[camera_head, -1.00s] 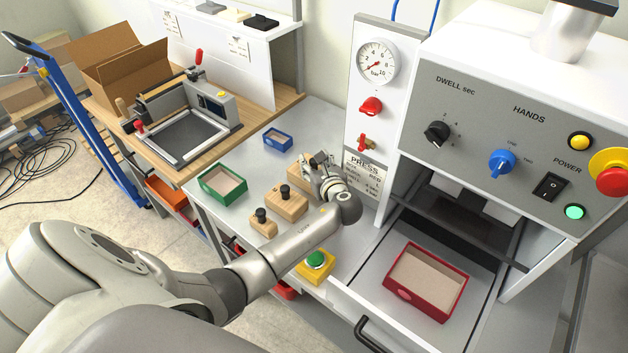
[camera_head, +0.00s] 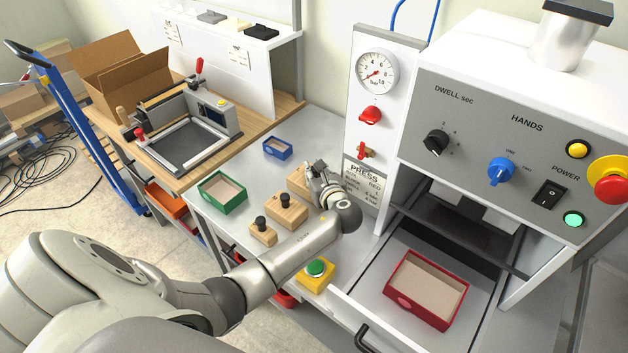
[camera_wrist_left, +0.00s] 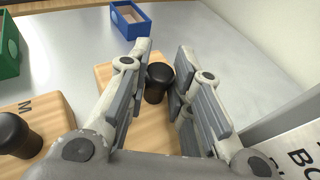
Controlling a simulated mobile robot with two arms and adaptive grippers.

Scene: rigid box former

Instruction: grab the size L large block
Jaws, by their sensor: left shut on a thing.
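The large block (camera_head: 297,181) is the wooden block at the back of the row on the grey bench, partly hidden by my left gripper (camera_head: 317,171). In the left wrist view its bare wood top (camera_wrist_left: 110,72) and black knob (camera_wrist_left: 157,78) show; no letter is visible on it. My left gripper (camera_wrist_left: 160,75) is shut on this knob, with a finger on each side. The block appears to rest on the bench. A middle block (camera_head: 288,210) marked M and a smaller block (camera_head: 263,233) stand nearer, each with a black knob. My right gripper is not in view.
A green tray (camera_head: 221,207) and a blue tray (camera_head: 290,155) lie left of and behind the blocks. The press panel (camera_head: 384,120) stands close on the right. A yellow button box (camera_head: 318,283) is in front, and a red tray (camera_head: 459,318) is in the press drawer.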

